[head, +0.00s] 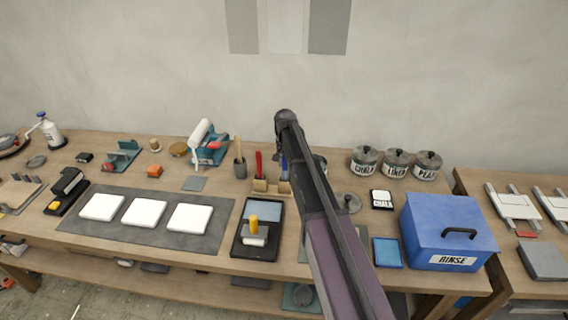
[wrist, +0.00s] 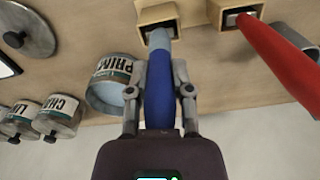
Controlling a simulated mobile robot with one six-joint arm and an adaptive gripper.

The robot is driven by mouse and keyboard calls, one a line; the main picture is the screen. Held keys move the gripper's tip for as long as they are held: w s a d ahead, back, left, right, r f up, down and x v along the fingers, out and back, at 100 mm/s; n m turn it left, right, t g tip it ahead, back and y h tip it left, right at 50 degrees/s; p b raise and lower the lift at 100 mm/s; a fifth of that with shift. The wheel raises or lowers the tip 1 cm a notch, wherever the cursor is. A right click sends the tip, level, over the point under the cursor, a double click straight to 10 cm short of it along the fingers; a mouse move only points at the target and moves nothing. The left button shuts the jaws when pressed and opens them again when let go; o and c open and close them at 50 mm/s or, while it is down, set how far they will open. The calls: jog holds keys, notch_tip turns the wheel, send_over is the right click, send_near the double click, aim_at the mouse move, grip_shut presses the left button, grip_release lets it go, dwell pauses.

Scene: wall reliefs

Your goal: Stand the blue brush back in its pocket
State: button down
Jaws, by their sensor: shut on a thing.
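The blue brush (wrist: 158,100) is between the two fingers of my gripper (wrist: 159,90) in the wrist view. Its grey lower end (wrist: 159,40) is at the mouth of a wooden pocket (wrist: 152,12); I cannot tell how far inside it is. In the head view a bit of the blue brush (head: 284,166) shows above the wooden holder (head: 262,187), and my arm hides most of my gripper. The red brush (wrist: 280,52) stands in the neighbouring pocket (wrist: 232,8); it also shows in the head view (head: 259,165).
An open tin marked PRIM (wrist: 112,85) stands close beside my gripper. Lidded jars (head: 395,163) and a blue RINSE box (head: 447,232) are to the right. A grey cup with tools (head: 240,168) stands left of the holder. An ink tray (head: 246,243) lies in front.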

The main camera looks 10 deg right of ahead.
jog(key=shift+c, duration=2.2)
grip_release()
jog(key=o, duration=0.4)
jog(key=shift+o, duration=0.2)
jog(key=shift+r, duration=0.15)
jog(key=shift+r+p, duration=3.85)
jog(key=shift+p, duration=0.15)
